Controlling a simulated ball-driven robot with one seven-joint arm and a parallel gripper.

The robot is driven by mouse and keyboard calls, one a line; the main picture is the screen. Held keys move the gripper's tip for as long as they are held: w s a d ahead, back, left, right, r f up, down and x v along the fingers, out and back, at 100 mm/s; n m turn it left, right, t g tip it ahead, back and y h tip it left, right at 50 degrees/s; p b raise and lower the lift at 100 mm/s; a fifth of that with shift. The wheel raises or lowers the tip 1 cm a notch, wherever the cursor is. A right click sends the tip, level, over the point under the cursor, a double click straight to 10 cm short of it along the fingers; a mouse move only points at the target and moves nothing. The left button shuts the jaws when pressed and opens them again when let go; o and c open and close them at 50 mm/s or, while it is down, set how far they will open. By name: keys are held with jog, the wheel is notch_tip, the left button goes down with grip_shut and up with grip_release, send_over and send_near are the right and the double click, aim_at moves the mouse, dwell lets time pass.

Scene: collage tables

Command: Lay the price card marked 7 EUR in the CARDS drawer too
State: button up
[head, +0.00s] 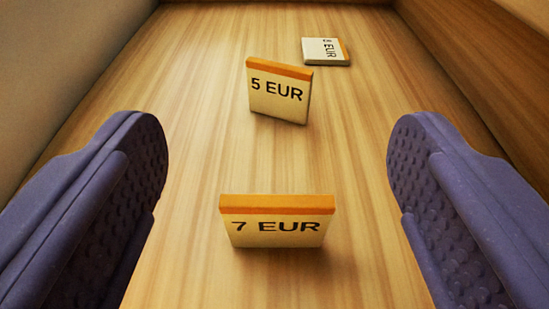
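The price card marked 7 EUR (277,222) stands upright on a wooden surface, cream with an orange top band. My gripper (277,165) is open, with one purple fingertip to the left of this card and one to the right. Neither finger touches it. No drawer marked CARDS can be made out in this view.
A card marked 5 EUR (279,91) stands upright, slightly turned, behind the 7 EUR card. Another card (325,51) lies flat farther back; its EUR shows sideways and its number is unclear. Walls (488,65) rise at the right and left. The wood between the cards is bare.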

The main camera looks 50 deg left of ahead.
jog(key=shift+s+d+f, duration=0.1)
jog(key=shift+s+f, duration=0.05)
jog(key=shift+f, duration=0.35)
jog(key=shift+r, duration=0.15)
jog(key=r+p+v, duration=0.1)
jog(key=p+v, duration=0.3)
jog(key=v, duration=0.8)
jog(key=shift+w, duration=0.2)
jog(key=shift+r, duration=0.1)
